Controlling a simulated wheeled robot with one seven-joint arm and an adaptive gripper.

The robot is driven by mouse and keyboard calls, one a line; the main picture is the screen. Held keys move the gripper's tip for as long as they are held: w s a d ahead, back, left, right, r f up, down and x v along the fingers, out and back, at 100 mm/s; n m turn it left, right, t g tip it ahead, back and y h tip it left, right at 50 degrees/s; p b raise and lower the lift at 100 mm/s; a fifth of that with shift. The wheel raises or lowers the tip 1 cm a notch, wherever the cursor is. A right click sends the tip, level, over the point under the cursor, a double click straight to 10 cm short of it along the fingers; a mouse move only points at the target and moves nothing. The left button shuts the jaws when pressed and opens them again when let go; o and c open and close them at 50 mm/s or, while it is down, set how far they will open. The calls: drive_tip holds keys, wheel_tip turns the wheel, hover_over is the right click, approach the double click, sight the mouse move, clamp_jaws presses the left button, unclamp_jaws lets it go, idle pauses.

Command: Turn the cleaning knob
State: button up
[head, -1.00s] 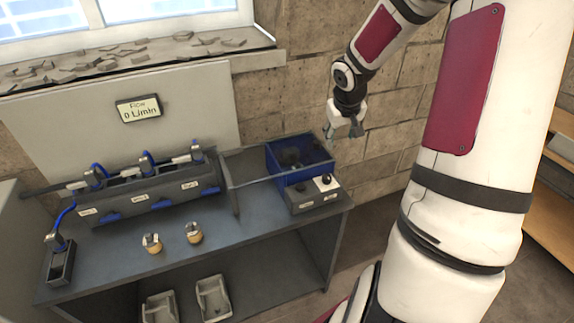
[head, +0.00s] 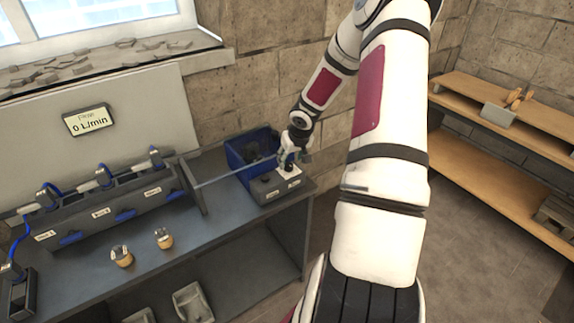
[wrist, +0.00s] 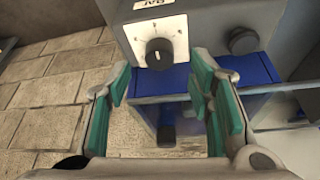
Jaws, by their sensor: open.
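A grey control box (head: 283,190) sits at the right end of the bench. It carries a black knob on a white dial plate (head: 293,177) and a second dark knob to the left. In the wrist view the dial knob (wrist: 158,53) has a light pointer mark and stands just beyond the fingertips. The plain dark knob (wrist: 243,41) is to its right. A label by the dial is upside down and cut off, so I cannot tell which knob is named cleaning. My gripper (head: 288,163) is open and empty above the dial; its fingers (wrist: 160,86) are apart, with nothing between them.
The flow display (head: 88,120) reads 0 L/min. Two brass fittings (head: 121,257) (head: 163,239) stand on the bench. Wooden shelves (head: 492,97) are at the right.

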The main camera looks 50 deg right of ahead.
sight(289, 164)
drive_tip(key=shift+x, duration=2.1)
clamp_jaws()
